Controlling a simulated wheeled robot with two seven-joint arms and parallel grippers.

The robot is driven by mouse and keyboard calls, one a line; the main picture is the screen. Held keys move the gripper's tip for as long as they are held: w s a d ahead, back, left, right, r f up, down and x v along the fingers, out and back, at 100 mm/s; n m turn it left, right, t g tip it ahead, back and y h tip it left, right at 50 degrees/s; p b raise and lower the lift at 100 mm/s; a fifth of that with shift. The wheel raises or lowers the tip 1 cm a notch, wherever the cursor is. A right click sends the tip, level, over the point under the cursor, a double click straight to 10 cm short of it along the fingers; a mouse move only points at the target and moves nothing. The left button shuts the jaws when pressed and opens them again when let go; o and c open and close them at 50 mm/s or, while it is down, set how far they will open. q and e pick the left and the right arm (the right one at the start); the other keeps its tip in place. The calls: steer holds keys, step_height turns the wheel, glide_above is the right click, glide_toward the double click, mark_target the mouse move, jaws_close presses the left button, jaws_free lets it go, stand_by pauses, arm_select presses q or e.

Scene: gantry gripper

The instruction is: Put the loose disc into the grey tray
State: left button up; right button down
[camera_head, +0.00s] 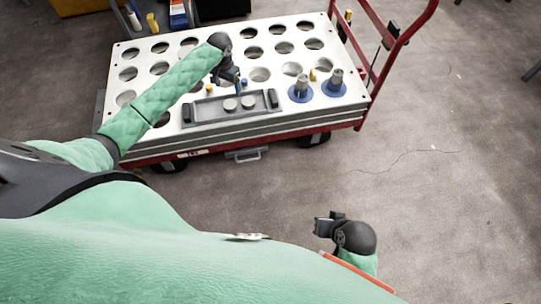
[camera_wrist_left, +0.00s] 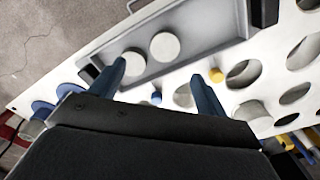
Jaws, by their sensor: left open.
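The grey tray (camera_head: 205,113) lies along the near edge of the white perforated cart top. Two pale round discs lie inside it, one disc (camera_head: 230,104) beside the other (camera_head: 248,102); both also show in the tray in the left wrist view (camera_wrist_left: 200,42).
Two grey stepped posts on blue bases (camera_head: 300,94) (camera_head: 334,88) stand right of the tray. The cart's red handle (camera_head: 404,42) rises at right.

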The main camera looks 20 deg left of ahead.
arm_select(q)
steer(key=s+d+f+m+t+h, duration=0.1)
steer(key=s+d+f, duration=0.3)
steer(key=s+d, duration=0.7)
steer(key=s+d+f+m+h, duration=0.1)
steer(key=s+d+f, duration=0.4)
steer(key=s+d, duration=0.55)
steer(key=s+d+r+t+h, duration=0.1)
steer(key=s+d+r, duration=0.3)
steer(key=s+d, duration=0.2)
steer(key=s+d+r+n+t, duration=0.1)
steer(key=s+d+r, duration=0.4)
steer(key=s, duration=0.6)
steer(key=shift+s+d+r+t+h, duration=0.15)
steer(key=shift+d+t+h, duration=0.3)
steer(key=shift+d, duration=0.6)
